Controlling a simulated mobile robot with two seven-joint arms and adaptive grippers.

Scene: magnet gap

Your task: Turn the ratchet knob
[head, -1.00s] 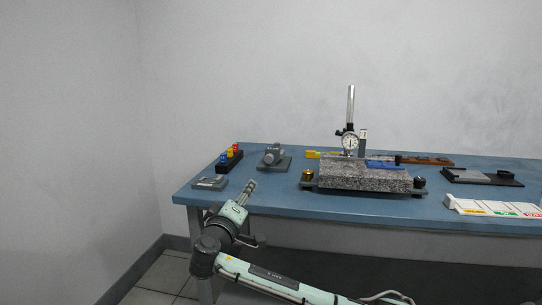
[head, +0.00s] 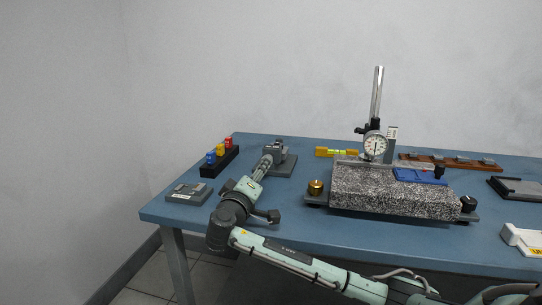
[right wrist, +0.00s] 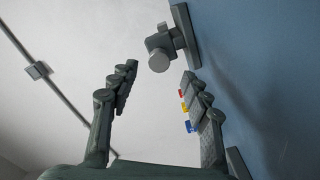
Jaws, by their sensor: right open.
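A small grey device (head: 283,160) on a flat base stands at the back left of the blue table. In the right wrist view it shows at the top as a grey body (right wrist: 178,36) with a round grey knob (right wrist: 159,61) facing me. My right gripper (head: 267,162) reaches toward it from the front, just short of it. In the right wrist view the two fingers of my right gripper (right wrist: 158,78) are apart, with the knob beyond the gap between their tips; nothing is held. My left gripper is in no view.
A black rack (head: 220,163) with blue, yellow and red pieces stands left of the gripper. A grey box (head: 189,193) lies at the front left. A granite block (head: 395,190) with a dial gauge (head: 374,144) stands to the right. A yellow level (head: 337,152) lies behind it.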

